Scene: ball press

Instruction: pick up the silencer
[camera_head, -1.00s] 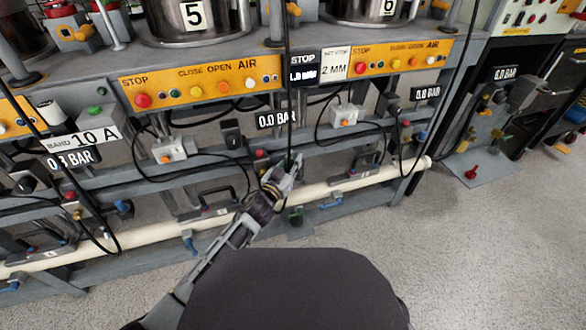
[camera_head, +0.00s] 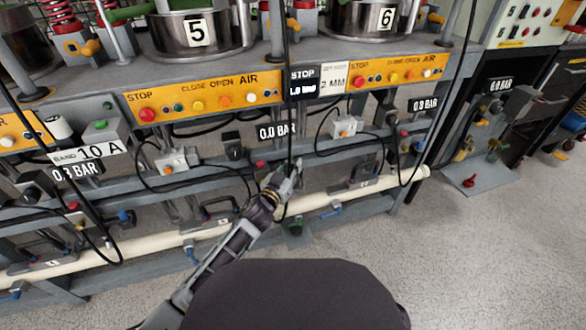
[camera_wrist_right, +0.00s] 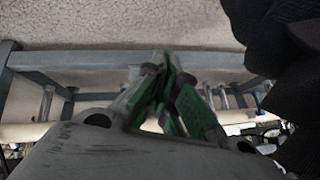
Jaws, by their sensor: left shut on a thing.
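My left gripper (camera_head: 288,176) reaches in among the pipes and hoses under the press bench, below the middle "0.0 BAR" display (camera_head: 277,132). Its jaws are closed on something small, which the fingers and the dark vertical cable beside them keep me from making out. I cannot pick out the silencer clearly in either view. My right gripper (camera_wrist_right: 178,80) shows only in the right wrist view. Its green-padded fingers converge, with their tips together and nothing visible between them.
A cream pipe (camera_head: 328,197) runs along the lower rack beneath the bench. The orange control panel (camera_head: 205,97) and looping black hoses lie above. A grey plate (camera_head: 485,178) with a red knob stands at the right. Grey floor (camera_head: 470,265) is clear at the lower right.

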